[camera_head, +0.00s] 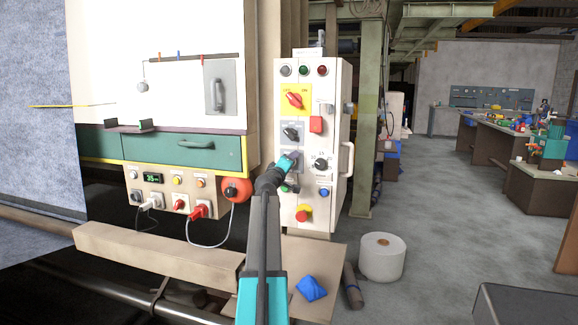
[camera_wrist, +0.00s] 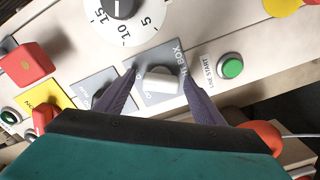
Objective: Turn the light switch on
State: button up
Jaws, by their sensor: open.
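The light switch (camera_wrist: 158,80) is a pale rotary knob on a grey plate lettered "...HT BOX" in the wrist view; part of the lettering is hidden. My gripper (camera_wrist: 161,66) is open, with one dark finger on each side of the knob. I cannot tell whether the fingers touch it. In the head view my gripper (camera_head: 289,162) is at the front of the white control cabinet (camera_head: 329,212), below a black rotary switch (camera_head: 292,132). There the gripper covers the light switch.
A numbered black dial (camera_wrist: 120,7), a green start button (camera_wrist: 232,68) and a red switch (camera_wrist: 25,62) are close by. A red emergency button (camera_head: 303,213) sits lower on the cabinet. A white roll (camera_head: 383,262) stands on the floor; open floor lies to the right.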

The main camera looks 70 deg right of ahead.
jog(key=shift+a, duration=0.15)
jog(key=a, duration=1.3)
jog(key=shift+s+a+b, duration=0.25)
jog(key=shift+s+b, duration=0.1)
jog(key=shift+s, duration=0.05)
jog(key=shift+w, duration=0.1)
